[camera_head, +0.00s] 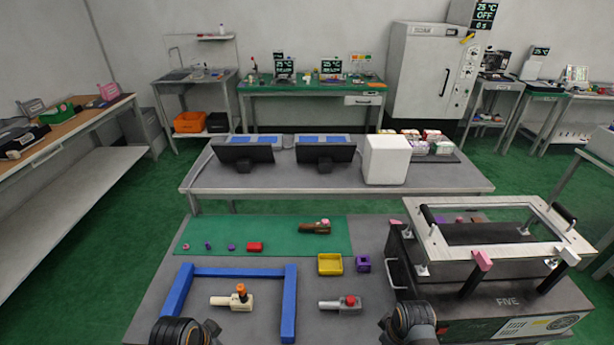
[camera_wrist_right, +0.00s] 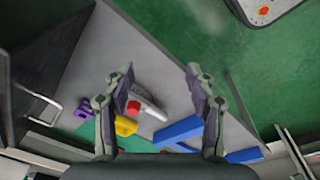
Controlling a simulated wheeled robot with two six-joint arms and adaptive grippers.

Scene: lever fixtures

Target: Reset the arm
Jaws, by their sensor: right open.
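Two lever fixtures stand on the grey table. One is a beige lever fixture with an orange knob (camera_head: 240,297), inside the blue frame (camera_head: 240,272). The other is a grey lever fixture with a red knob (camera_head: 341,304), to its right. In the right wrist view this red-knobbed fixture (camera_wrist_right: 146,108) shows between and beyond the fingers. My right gripper (camera_wrist_right: 158,75) is open with nothing between its fingers, and apart from the fixtures. My left gripper (camera_head: 208,329) is at the bottom edge of the head view, mostly hidden behind my wrist, and its jaws cannot be made out.
A yellow tray (camera_head: 330,264) and a purple block (camera_head: 363,264) lie behind the red-knobbed fixture. A green mat (camera_head: 275,240) carries small parts and a brown object (camera_head: 314,228). A large press-like machine (camera_head: 500,290) bounds the right side.

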